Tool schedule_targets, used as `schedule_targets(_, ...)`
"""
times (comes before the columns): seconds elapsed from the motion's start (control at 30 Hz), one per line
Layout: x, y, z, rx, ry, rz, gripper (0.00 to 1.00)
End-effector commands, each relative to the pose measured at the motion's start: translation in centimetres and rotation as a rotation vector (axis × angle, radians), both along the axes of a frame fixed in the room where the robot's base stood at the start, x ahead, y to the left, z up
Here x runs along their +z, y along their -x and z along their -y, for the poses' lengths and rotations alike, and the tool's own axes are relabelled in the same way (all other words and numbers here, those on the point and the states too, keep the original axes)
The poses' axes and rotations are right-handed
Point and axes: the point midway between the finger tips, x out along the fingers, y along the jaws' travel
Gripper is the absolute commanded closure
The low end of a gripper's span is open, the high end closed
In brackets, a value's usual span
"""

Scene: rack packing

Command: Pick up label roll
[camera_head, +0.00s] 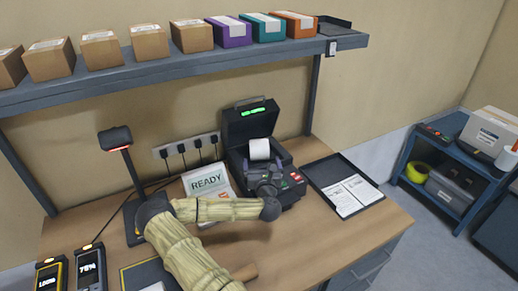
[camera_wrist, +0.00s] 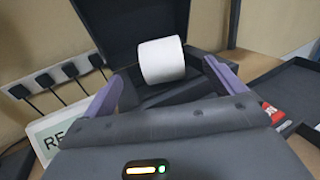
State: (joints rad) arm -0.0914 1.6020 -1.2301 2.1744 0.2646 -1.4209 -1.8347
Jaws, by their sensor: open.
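The white label roll (camera_head: 259,148) sits inside the open black label printer (camera_head: 243,130) on the desk. In the wrist view the label roll (camera_wrist: 162,60) lies ahead of my gripper, between the lines of its two fingers. My gripper (camera_head: 262,172) is just in front of the printer in the head view. In the wrist view my gripper (camera_wrist: 165,80) is open, with one purple-grey finger on each side and nothing between the tips that I can see touching. The roll's lower part and its seat are partly hidden in the head view.
The printer's raised lid (camera_wrist: 125,25) stands behind the roll. A "READY" sign (camera_head: 208,181) and a scanner on a stand (camera_head: 115,138) are to the left. A black tray (camera_head: 318,170) with papers lies right. A shelf (camera_head: 200,62) with several boxes runs above.

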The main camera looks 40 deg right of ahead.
Motion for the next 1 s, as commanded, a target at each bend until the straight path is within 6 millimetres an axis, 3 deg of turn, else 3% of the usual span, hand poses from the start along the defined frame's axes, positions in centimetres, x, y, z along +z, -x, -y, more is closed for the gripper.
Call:
schedule_targets(0.5,0.1,-5.2,4.2,0.003,-0.001,0.001,0.05)
schedule_targets(1.0,0.3,-5.9,4.9,0.002,-0.002,0.001,0.05)
